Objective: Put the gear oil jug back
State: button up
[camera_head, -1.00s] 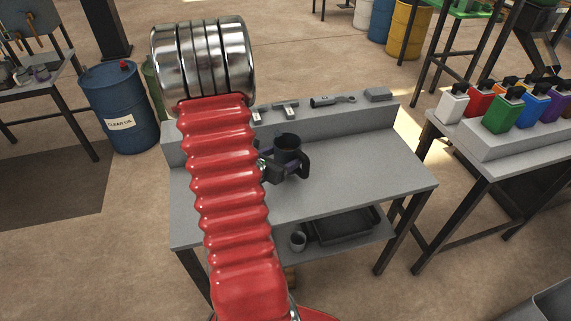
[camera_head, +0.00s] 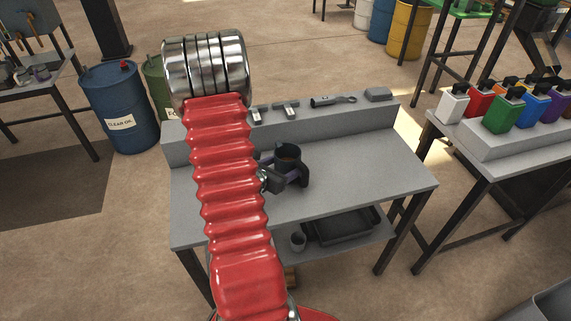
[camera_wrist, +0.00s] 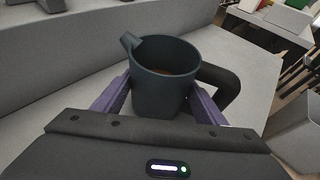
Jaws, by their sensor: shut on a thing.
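The gear oil jug (camera_head: 289,157) is a dark grey-green pitcher with a spout and a loop handle. It is over the middle of the grey workbench (camera_head: 370,180). In the wrist view the jug (camera_wrist: 165,90) has its spout to the upper left, its handle to the right and brownish liquid inside. My gripper (camera_wrist: 160,104) is shut on the jug, with a purple finger on each side of its body. In the head view my gripper (camera_head: 280,169) is partly hidden by my red arm. I cannot tell whether the jug's base touches the bench top.
The bench's raised back ledge (camera_head: 350,122) carries several tools, including a wrench (camera_head: 334,101). A cup (camera_head: 298,240) and a dark tray (camera_head: 342,226) sit on the lower shelf. Coloured bottles (camera_head: 503,113) stand on the right table. The bench top right of the jug is clear.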

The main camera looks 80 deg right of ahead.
jog(key=o, duration=1.7)
jog(key=v, duration=1.2)
jog(key=shift+r, duration=0.1)
